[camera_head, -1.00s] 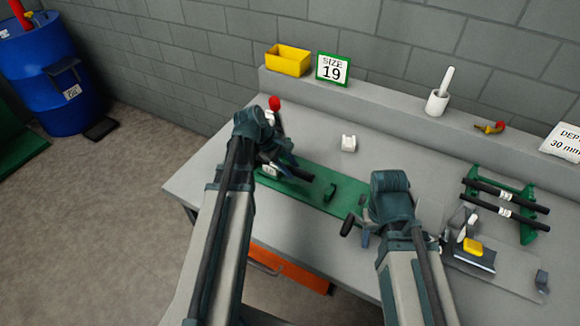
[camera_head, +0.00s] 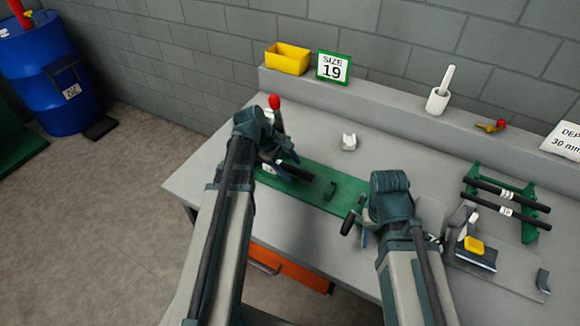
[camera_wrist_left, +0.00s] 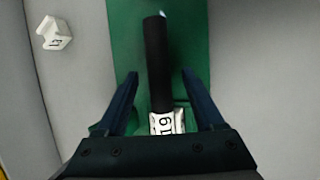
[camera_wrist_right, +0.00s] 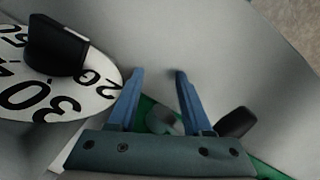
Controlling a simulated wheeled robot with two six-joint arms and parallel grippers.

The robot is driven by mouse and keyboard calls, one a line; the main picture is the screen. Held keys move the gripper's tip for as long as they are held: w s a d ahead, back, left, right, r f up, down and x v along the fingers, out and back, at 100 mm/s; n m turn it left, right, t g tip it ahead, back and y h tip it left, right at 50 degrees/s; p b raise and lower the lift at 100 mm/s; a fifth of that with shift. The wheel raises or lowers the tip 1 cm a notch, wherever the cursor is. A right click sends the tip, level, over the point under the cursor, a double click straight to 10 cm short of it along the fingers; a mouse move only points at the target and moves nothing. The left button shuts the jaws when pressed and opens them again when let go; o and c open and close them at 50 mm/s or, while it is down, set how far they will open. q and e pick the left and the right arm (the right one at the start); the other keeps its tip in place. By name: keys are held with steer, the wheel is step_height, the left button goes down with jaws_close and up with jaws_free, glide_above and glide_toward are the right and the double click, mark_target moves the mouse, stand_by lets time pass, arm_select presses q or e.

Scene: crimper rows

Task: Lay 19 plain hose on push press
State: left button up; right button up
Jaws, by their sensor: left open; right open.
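A black hose (camera_head: 303,174) with a white label lies along the left part of the green bed of the push press (camera_head: 345,203). In the left wrist view the hose (camera_wrist_left: 157,60) runs between my fingers, and its label (camera_wrist_left: 165,123) reads 19. My left gripper (camera_wrist_left: 160,80) is open, one finger on each side of the hose. My left wrist hides part of the hose in the head view. My right gripper (camera_wrist_right: 159,73) is open and empty near the press's right end, by a black knob (camera_head: 348,223).
A green rack (camera_head: 528,227) holds two labelled black hoses at right. A small white block (camera_head: 349,142) sits behind the press. A numbered dial (camera_wrist_right: 50,98) with a black knob is beside my right gripper. A size 19 sign (camera_head: 333,67) stands on the back ledge.

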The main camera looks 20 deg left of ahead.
arm_select(q)
steer(key=shift+r, duration=0.1)
arm_select(e)
steer(key=shift+r, duration=0.1)
arm_select(q)
steer(key=p+v, duration=1.2)
steer(key=v, duration=0.1)
steer(key=shift+a+r, duration=0.2)
arm_select(e)
step_height(320, 180, up, 12)
arm_select(q)
steer(key=shift+s, duration=0.1)
steer(key=s+d+f+m+g+y, duration=0.1)
steer(key=s+d+m+y, duration=0.2)
steer(key=d+m, duration=0.6)
steer(key=s+d+f+m+g+y, duration=0.1)
steer(key=s+d+m+y, duration=0.2)
steer(key=s+d+m, duration=0.5)
steer(key=d+m, duration=0.2)
steer(key=d, duration=0.3)
steer(key=shift+d+f+m+g, duration=0.2)
steer(key=shift+d+m+g, duration=0.1)
steer(key=shift+d+g, duration=0.1)
